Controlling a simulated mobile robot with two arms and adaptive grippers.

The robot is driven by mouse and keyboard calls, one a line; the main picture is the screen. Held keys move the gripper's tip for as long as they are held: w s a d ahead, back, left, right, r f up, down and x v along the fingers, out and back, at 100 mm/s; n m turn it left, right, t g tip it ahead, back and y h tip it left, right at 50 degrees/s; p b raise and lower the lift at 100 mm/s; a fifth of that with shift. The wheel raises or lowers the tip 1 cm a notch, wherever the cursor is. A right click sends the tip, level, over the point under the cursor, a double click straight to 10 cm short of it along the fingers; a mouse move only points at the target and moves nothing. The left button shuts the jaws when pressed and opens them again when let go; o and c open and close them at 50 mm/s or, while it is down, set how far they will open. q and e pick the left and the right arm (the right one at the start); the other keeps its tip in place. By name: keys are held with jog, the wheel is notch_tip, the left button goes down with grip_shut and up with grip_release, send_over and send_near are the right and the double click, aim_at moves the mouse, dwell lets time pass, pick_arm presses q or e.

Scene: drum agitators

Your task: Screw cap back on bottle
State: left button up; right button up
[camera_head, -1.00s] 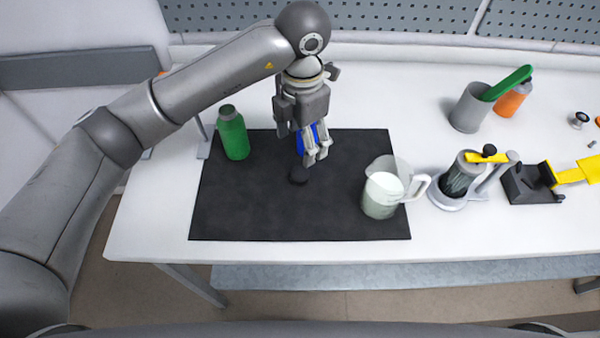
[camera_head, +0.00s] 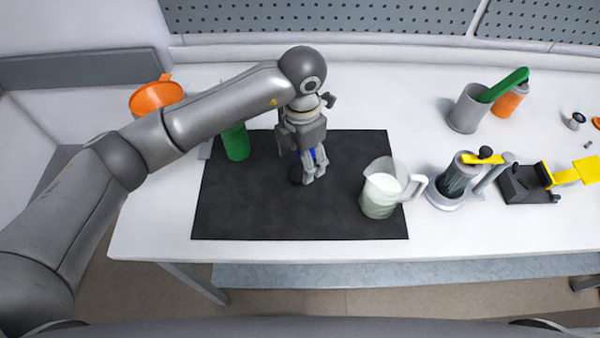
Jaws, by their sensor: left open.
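A green bottle (camera_head: 236,143) stands upright at the back left of the black mat (camera_head: 250,210); my left arm hides its top. A small dark cap (camera_head: 296,175) lies on the mat, right of the bottle and partly behind my fingers. My left gripper (camera_head: 314,178) points down at the cap, open, with its fingertips close by it. Whether they touch it I cannot tell. A blue part shows between the fingers. My right gripper is not in view.
A clear jug (camera_head: 381,190) with pale contents stands on the mat's right side. Right of it are a drum-like device (camera_head: 455,180), a black and yellow tool (camera_head: 525,185), a grey cup (camera_head: 467,110) and an orange bottle (camera_head: 508,102). An orange funnel (camera_head: 156,97) is at the back left.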

aim_at(299, 175)
pick_arm(q)
jog(key=shift+s+a+f+p, duration=0.1)
jog(key=shift+a+f+p, duration=0.05)
jog(key=shift+f+p, duration=0.25)
jog(key=f, duration=0.1)
jog(key=f+p, duration=0.1)
jog(key=f, duration=0.1)
jog(key=shift+s+a+f+p, duration=0.1)
jog(key=shift+a+f+p, duration=0.1)
jog(key=shift+f+p, duration=0.1)
jog(key=shift+f, duration=0.4)
jog(key=c, duration=0.8)
jog(key=shift+o, duration=0.2)
